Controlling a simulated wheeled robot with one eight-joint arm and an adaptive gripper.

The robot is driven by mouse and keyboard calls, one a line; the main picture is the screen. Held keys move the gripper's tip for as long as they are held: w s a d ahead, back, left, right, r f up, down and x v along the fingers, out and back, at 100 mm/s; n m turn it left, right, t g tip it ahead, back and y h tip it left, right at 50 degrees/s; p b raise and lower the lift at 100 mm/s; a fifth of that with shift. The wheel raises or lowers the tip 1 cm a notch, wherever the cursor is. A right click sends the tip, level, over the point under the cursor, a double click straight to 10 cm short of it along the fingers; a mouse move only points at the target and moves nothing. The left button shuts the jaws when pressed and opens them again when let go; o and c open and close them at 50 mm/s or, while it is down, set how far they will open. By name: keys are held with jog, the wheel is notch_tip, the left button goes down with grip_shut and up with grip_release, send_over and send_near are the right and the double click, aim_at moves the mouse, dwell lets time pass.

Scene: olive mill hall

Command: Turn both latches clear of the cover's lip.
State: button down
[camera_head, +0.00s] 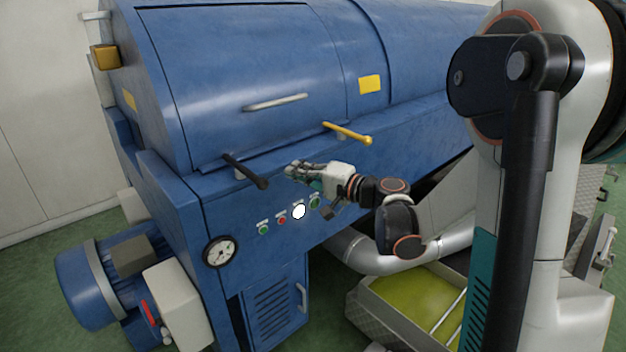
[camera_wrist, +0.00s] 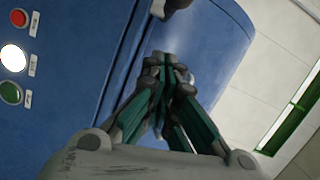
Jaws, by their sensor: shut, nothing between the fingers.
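The blue cover (camera_head: 240,70) is down on the machine, with its lip along the lower front edge. The black latch (camera_head: 246,173) lies slanted at the lip's left part, its upper-left end appearing to overlap the lip. The yellow latch (camera_head: 348,133) lies slanted at the lip's right end; whether it overlaps the lip is hard to tell. My gripper (camera_head: 292,170) is shut and empty, between the latches and just right of the black one's knob. In the wrist view my gripper (camera_wrist: 165,62) points at blue casing; a dark knob (camera_wrist: 177,3) shows at the top edge.
A grey handle (camera_head: 275,102) stands out from the cover. A metal pipe (camera_head: 365,260) and trough (camera_head: 400,318) lie lower right.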

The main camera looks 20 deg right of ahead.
jog(key=a, duration=0.1)
jog(key=a+b, duration=0.1)
jog(key=a, duration=0.1)
jog(key=a+f, duration=0.1)
jog(key=a, duration=0.1)
jog(key=shift+w, duration=0.25)
jog(key=shift+s, duration=0.1)
